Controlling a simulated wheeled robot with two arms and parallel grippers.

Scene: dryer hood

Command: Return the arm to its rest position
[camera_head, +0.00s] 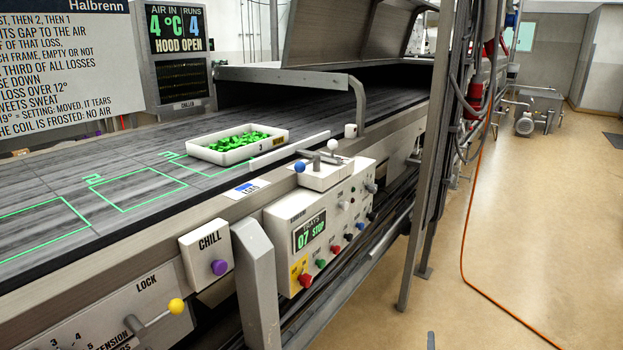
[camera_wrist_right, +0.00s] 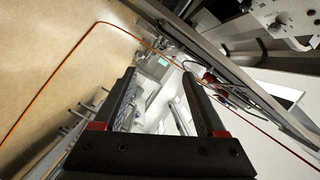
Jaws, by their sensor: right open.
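My right gripper (camera_wrist_right: 165,105) shows in the right wrist view, with its two dark fingers apart and nothing between them. It is clear of the machine, with the floor and room behind it. Neither gripper shows in the head view, and my left gripper is in no view. The dryer hood (camera_head: 330,35) stands raised over the belt in the head view, and the display reads HOOD OPEN. A white tray (camera_head: 205,154) of green pieces (camera_head: 238,141) sits on the belt at the position marked 3.
The control box (camera_head: 280,222) with knobs and a lever stands along the belt's near edge. The CHILL box (camera_head: 197,248) and yellow-knobbed LOCK lever (camera_head: 152,317) are nearer. A metal post (camera_head: 425,180) with hoses stands right. An orange cable (camera_head: 463,240) crosses the open floor (camera_head: 540,220).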

